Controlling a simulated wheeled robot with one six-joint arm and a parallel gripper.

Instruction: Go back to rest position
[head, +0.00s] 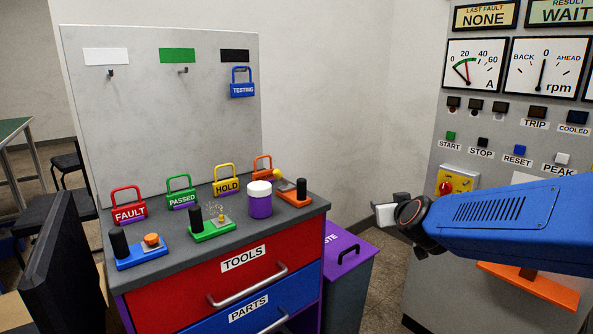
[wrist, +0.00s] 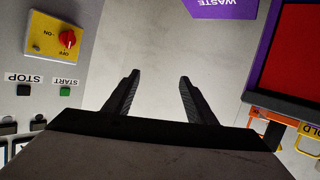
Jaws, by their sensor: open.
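My gripper (wrist: 158,77) is open in the wrist view, its two dark fingers apart with only bare floor or wall showing between them. In the head view my blue arm reaches in from the right, and its end (head: 388,212) hangs between the tool cabinet and the control panel. The fingers are hard to make out there. The gripper is apart from everything around it.
The grey cabinet top (head: 185,277) at left bears padlocks and small coloured devices. A purple-lidded waste bin (head: 348,252) stands beside it. The control panel (head: 470,215) with a red rotary switch (head: 446,188) is close at right. A blue TESTING padlock (head: 242,90) hangs on the board.

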